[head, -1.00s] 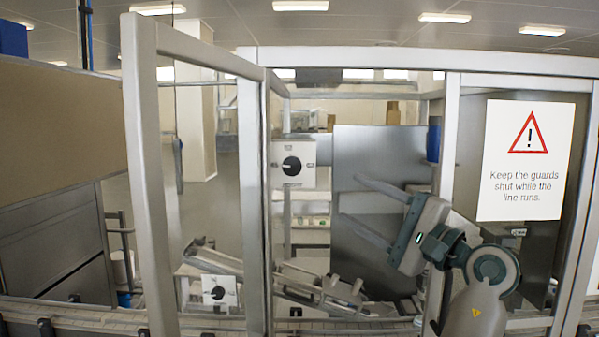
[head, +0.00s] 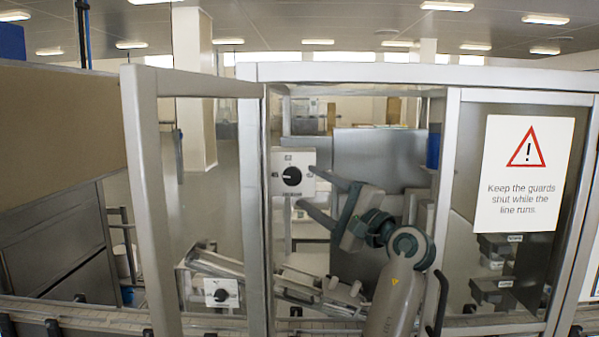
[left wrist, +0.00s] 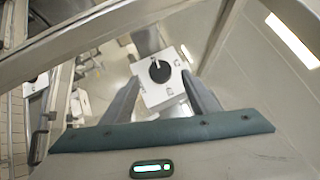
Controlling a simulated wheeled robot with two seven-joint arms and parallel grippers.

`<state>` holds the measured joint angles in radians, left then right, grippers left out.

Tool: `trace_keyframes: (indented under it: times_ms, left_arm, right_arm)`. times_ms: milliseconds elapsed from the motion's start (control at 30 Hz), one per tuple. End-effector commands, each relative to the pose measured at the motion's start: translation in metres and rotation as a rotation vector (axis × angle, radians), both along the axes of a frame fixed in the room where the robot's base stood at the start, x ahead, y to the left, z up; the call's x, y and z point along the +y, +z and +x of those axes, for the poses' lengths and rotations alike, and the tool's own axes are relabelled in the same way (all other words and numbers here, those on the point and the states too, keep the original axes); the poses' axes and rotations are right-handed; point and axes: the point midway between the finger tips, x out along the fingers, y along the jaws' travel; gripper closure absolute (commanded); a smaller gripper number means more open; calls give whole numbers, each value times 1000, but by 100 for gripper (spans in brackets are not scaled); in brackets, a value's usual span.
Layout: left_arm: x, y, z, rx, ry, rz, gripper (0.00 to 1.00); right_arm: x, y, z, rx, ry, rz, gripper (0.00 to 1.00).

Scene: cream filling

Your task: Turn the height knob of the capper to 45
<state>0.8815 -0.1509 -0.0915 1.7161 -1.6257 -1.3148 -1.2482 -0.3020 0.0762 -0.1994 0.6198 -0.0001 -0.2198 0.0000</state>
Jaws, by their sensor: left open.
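The upper black round knob (head: 292,176) sits on a white square plate (head: 305,157) inside the guard frame, left of a grey metal panel. Small marks surround the knob; I cannot read them surely. My left gripper (head: 314,192) is open, with two parallel grey fingers pointing left at this plate, their tips just right of and below the knob. In the left wrist view the knob (left wrist: 160,71) lies between the fingertips (left wrist: 160,80), beyond them, with a short pale pointer line on it. The fingers appear apart from the knob. My right gripper is not in view.
A second black knob (head: 222,294) on a white plate sits lower left. Guard posts (head: 255,200) and an open guard door frame (head: 150,200) stand at the left. A warning sign (head: 524,172) hangs at the right. A conveyor (head: 80,315) runs along the bottom.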

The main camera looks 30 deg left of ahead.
Motion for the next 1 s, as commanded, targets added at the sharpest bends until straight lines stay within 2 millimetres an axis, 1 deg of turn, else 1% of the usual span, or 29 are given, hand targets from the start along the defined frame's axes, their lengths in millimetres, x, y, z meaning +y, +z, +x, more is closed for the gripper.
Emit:
trace_keyframes:
  times_ms: [33,200,300,500,767,800,867,900,933,1000]
  left_arm:
    - [9,6,2,2,1,2,46]
    - [31,10,9,3,1,1,46]
    - [40,11,11,2,1,1,46]
    - [47,11,13,1,-2,0,46]
    - [47,11,13,1,-1,0,46]
    - [47,11,13,1,-1,0,55]
    - [47,11,13,1,-1,0,70]
    - [47,11,13,1,-1,0,79]
    - [47,11,13,1,-1,0,87]
    - [47,10,13,1,-1,0,87]
  right_arm:
    - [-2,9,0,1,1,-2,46]
    - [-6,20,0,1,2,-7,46]
    - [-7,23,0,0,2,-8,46]
    - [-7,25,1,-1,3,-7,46]
    - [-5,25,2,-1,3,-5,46]
    - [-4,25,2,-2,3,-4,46]
    - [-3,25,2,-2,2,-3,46]
    - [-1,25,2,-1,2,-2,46]
    - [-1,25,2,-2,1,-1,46]
    - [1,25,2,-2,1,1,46]
